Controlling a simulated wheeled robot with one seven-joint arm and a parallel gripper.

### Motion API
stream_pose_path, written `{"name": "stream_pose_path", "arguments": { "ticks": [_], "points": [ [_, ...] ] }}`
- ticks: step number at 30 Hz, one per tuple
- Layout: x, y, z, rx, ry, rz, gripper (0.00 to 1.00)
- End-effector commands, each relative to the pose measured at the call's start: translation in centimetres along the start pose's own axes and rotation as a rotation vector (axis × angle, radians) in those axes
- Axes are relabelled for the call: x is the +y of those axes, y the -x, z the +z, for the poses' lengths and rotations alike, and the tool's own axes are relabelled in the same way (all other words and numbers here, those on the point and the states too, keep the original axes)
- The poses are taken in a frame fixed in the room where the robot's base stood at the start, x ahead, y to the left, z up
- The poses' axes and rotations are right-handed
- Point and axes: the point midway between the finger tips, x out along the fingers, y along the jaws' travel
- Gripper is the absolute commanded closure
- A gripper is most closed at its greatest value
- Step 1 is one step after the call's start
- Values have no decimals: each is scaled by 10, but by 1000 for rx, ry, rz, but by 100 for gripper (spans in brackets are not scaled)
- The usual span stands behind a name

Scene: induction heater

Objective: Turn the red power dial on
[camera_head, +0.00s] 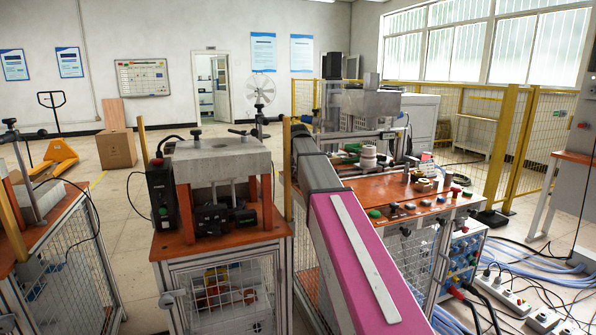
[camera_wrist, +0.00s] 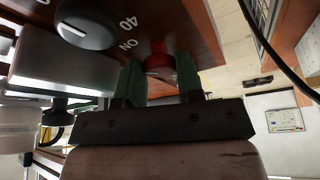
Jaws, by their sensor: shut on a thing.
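In the wrist view, the red power dial (camera_wrist: 158,64) sits on an orange-brown panel (camera_wrist: 190,30). The green fingers of my gripper (camera_wrist: 160,72) are on either side of it, shut on it. White "ON" lettering is printed on the panel close by. The dial's pointer position is hard to make out. In the head view I cannot make out the dial or my gripper.
A larger black dial (camera_wrist: 86,22) marked "40" is near my gripper in the wrist view. A pale block (camera_wrist: 65,65) is close on the left. In the head view, an orange bench (camera_head: 425,192) holds several small knobs, and a machine on a cart (camera_head: 218,160) stands left of my arm.

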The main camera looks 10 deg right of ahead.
Motion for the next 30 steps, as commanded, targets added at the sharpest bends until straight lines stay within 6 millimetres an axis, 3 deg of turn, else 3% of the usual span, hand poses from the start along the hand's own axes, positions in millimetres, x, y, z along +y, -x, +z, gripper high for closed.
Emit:
{"name": "stream_pose_path", "arguments": {
  "ticks": [11, 12, 13, 23, 30],
  "points": [
    [0, 0, 0, 0, -7, 2, 90],
    [0, 0, 0, 0, -7, 2, 63],
    [0, 0, 0, 0, -7, 2, 56],
    [0, 2, 0, 0, -6, 2, 56],
    [0, 32, 0, 2, -6, 2, 56]
  ]
}}
